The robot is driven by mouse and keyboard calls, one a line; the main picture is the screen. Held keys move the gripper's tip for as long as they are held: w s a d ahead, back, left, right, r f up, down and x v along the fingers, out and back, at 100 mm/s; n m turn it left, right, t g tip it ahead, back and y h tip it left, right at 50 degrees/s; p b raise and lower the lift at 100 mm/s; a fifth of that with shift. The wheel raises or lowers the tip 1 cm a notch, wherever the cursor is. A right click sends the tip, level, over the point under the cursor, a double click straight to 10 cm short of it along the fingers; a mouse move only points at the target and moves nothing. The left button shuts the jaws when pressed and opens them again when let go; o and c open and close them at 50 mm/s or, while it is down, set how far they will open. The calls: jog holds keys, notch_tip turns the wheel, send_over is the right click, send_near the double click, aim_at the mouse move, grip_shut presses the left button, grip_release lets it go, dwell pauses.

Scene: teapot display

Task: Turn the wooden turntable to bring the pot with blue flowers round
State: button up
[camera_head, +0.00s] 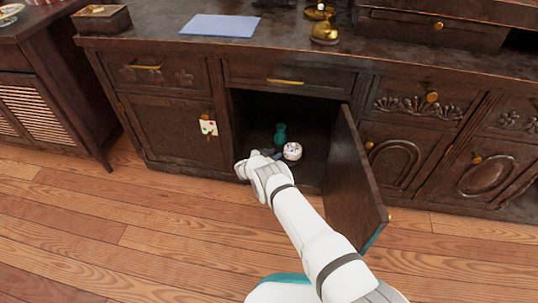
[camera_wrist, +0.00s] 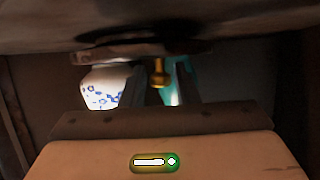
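The pot with blue flowers (camera_wrist: 103,88) is white and shows left of centre in the wrist view, where the scene appears upside down. It seems to be the small white pot (camera_head: 292,151) inside the open cabinet in the head view. The wooden turntable (camera_wrist: 140,48) is a dark edge above the pot in the wrist view; it is too dark to make out in the head view. A brass knob (camera_wrist: 158,73) stands out near it. My gripper (camera_wrist: 160,88) has its fingers apart, one on each side of the knob, with gaps visible. In the head view it reaches into the cabinet.
A teal vase (camera_head: 280,134) stands beside the pot. The cabinet door (camera_head: 352,185) hangs open to the right of my arm. The cabinet walls and shelf surround my gripper closely. A blue sheet (camera_head: 220,25) and brass items (camera_head: 324,32) lie on top.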

jog(key=shift+o, duration=0.6)
jog(key=shift+a, duration=0.1)
jog(key=shift+s+a+r, duration=0.1)
jog(key=p+v, duration=0.3)
jog(key=v, duration=0.3)
jog(key=shift+s+r+p, duration=0.1)
jog(key=shift+r+p, duration=0.05)
jog(key=shift+p, duration=0.15)
jog(key=shift+s+a, duration=0.4)
jog(key=shift+s, duration=0.15)
